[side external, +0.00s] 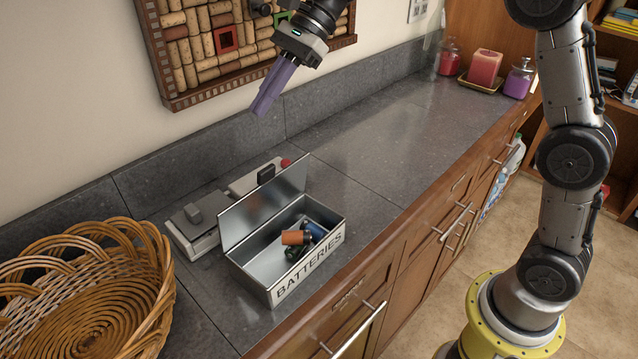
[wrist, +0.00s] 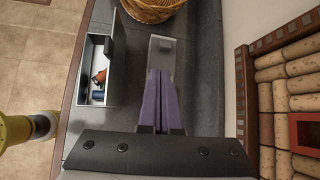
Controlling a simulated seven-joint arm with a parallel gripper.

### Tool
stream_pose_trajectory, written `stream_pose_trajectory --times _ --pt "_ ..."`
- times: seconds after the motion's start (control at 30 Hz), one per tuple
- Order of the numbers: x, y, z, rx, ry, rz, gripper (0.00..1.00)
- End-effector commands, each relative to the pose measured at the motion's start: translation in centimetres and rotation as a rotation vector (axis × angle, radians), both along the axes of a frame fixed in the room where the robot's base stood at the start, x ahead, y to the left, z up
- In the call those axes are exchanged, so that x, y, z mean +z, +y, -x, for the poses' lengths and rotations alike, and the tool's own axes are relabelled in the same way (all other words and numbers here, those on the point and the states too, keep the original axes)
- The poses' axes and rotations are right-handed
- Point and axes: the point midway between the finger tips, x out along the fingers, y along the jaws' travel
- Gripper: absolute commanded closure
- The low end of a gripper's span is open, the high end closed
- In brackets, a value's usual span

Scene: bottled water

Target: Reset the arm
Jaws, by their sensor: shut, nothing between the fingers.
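My gripper (side external: 268,97) is raised above the counter near the wall, at the upper middle of the side external view. Its purple fingers are shut together with nothing between them. In the wrist view the shut fingers (wrist: 161,100) point out over the counter. An open metal box (side external: 327,250) marked BATTERIES stands on the counter below my gripper, apart from it. Several batteries lie inside, including one with an orange-brown wrapper (side external: 294,238). The box also shows at the left of the wrist view (wrist: 84,75).
A wicker basket (side external: 85,300) stands at the lower left. Two small grey devices (side external: 195,222) sit behind the box. A cork board (side external: 205,48) hangs on the wall close to my gripper. Candles (side external: 484,68) stand at the far end. The counter's middle (side external: 375,140) is clear.

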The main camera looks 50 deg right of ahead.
Motion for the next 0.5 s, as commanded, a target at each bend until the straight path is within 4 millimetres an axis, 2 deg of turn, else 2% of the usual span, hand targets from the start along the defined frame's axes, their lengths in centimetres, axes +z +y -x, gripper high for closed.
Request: stream_pose_trajectory --times 0.03,0.2,0.37,0.5 --pt "1.6 -0.4 2.0 0.007 -0.042 0.025 1.0" --pt "4.0 -2.2 8.2 0.073 -0.196 0.147 1.0" --pt "4.3 -4.4 14.2 0.179 -0.361 0.3 1.0" --pt "3.0 -6.7 19.4 0.31 -0.508 0.46 1.0"
